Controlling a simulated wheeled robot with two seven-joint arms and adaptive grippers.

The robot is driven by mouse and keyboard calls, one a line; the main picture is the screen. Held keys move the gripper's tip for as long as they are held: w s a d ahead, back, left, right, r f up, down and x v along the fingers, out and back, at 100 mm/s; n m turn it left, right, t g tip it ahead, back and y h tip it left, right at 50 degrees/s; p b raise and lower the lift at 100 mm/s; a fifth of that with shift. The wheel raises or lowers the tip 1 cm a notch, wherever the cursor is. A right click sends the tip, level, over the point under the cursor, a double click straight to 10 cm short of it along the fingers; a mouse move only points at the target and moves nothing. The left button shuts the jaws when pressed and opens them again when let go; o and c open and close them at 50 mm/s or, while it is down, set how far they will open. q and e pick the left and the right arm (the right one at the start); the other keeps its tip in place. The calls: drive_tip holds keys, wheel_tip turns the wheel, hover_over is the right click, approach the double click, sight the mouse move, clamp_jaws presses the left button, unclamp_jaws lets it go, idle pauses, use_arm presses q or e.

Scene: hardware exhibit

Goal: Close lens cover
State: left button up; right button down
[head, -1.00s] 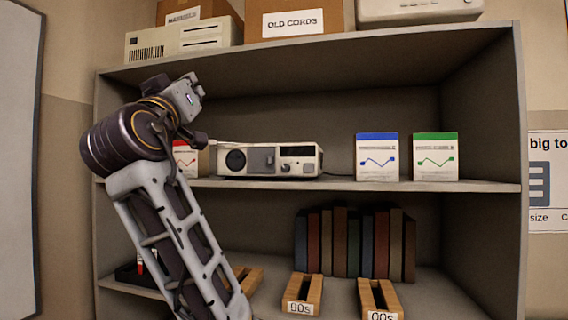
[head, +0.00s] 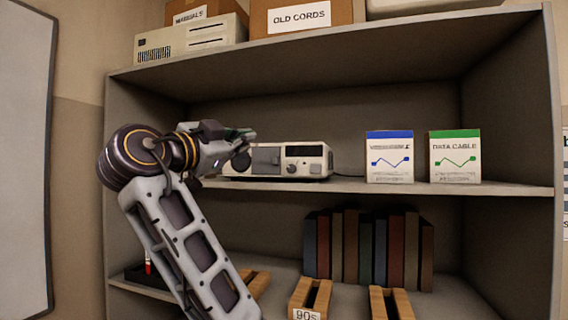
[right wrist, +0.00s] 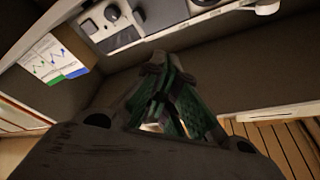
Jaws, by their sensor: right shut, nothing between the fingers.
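A white projector (head: 315,165) stands on the middle shelf in the head view. It has a grey square lens cover (head: 267,160) to the left of a dark display, and the cover sits beside the lens. In the right wrist view the projector (right wrist: 121,42) lies beyond the shut green-padded fingers (right wrist: 168,95). My left gripper is out of view.
A blue-topped box (head: 390,158) and a green-topped box (head: 455,157) stand to the right on the same shelf (head: 500,187). The board above carries cardboard boxes (head: 305,15). Books (head: 365,250) and wooden holders (head: 310,296) fill the lower shelf.

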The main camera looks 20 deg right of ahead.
sight(264, 160)
drive_tip(key=shift+s+d+f+m+g, duration=0.35)
drive_tip(key=shift+f+m+g, duration=0.3)
drive_tip(key=shift+m, duration=1.2)
drive_tip(key=shift+s+d+f+m+g, duration=0.35)
drive_tip(key=shift+f+m, duration=0.45)
drive_tip(key=shift+m, duration=1.1)
drive_tip(key=shift+s+d+f+m+g, duration=0.3)
drive_tip(key=shift+f+m+g, duration=0.35)
drive_tip(key=shift+m, duration=1.2)
drive_tip(key=shift+w+d, duration=0.15)
drive_tip(key=shift+p+x, duration=1.8)
drive_tip(key=shift+x, duration=3)
drive_tip(key=shift+f, duration=0.1)
drive_tip(key=shift+d, duration=0.2)
